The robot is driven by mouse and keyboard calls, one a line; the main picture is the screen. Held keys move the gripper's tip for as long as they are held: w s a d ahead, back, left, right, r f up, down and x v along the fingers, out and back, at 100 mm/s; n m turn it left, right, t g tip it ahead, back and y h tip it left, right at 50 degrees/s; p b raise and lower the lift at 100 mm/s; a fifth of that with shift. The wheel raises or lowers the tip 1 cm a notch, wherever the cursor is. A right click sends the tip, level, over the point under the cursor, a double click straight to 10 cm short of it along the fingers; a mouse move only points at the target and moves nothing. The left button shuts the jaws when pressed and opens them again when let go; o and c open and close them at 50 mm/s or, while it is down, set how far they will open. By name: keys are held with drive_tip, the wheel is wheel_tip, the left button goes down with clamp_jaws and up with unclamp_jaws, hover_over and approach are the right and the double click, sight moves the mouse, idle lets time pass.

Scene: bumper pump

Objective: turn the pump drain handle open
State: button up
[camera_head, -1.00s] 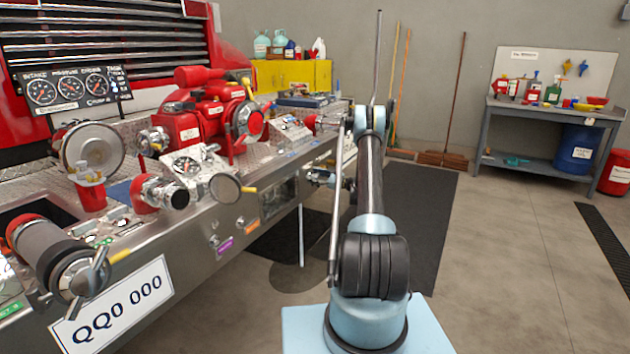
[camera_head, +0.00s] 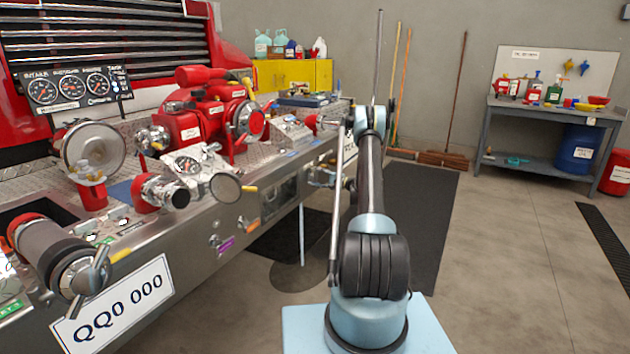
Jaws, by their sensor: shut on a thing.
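My gripper (camera_head: 323,178) is small and partly hidden behind my own arm, at the front face of the steel bumper (camera_head: 195,250), towards its far right end. It is shut at the bumper face, on what looks like the pump drain handle. The handle itself is too small and covered to make out, so its angle cannot be told. The red pump (camera_head: 205,120) sits on top of the bumper, left of my arm.
Capped outlets (camera_head: 225,188) and a large hose fitting (camera_head: 60,262) jut from the bumper on the left. Brooms (camera_head: 456,100) lean on the back wall. A workbench (camera_head: 545,112) stands at the right.

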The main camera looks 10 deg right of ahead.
drive_tip(key=shift+d+f+n, duration=0.1)
drive_tip(key=shift+f+n, duration=0.05)
drive_tip(key=shift+n, duration=1.55)
drive_tip(key=o, duration=1.1)
drive_tip(key=shift+c, duration=0.2)
drive_tip(key=v, duration=1.2)
